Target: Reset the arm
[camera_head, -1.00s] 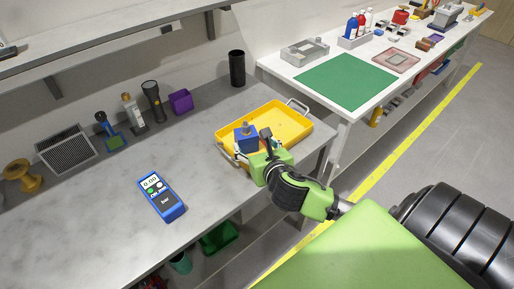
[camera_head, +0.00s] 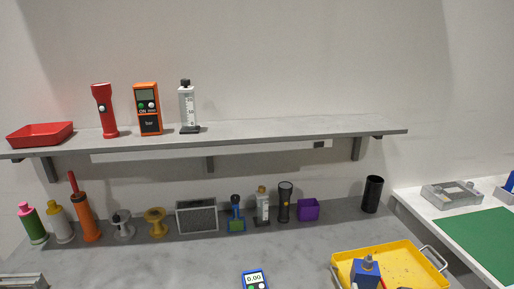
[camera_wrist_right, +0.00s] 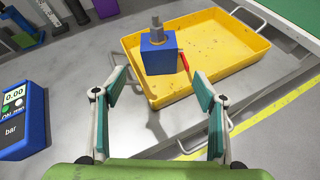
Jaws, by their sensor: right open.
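My right gripper (camera_wrist_right: 160,73) shows in the right wrist view, open, its two teal-padded fingers apart with nothing between them. Ahead of it a blue block (camera_wrist_right: 159,58) with a metal fitting on top and a red lever stands in the left part of a yellow tray (camera_wrist_right: 225,62). The head view also shows the blue block (camera_head: 366,277) and the yellow tray (camera_head: 405,256) at the lower right. The gripper appears apart from both. Neither of my arms shows in the head view, and my left gripper is in no current view.
A blue gauge (camera_head: 256,279) lies on the grey bench (camera_head: 200,255). Bottles, torches and a purple bin (camera_head: 308,209) line the back. A shelf (camera_head: 260,131) above holds a red tray (camera_head: 40,134) and instruments. A white table with a green mat (camera_head: 485,240) is at the right.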

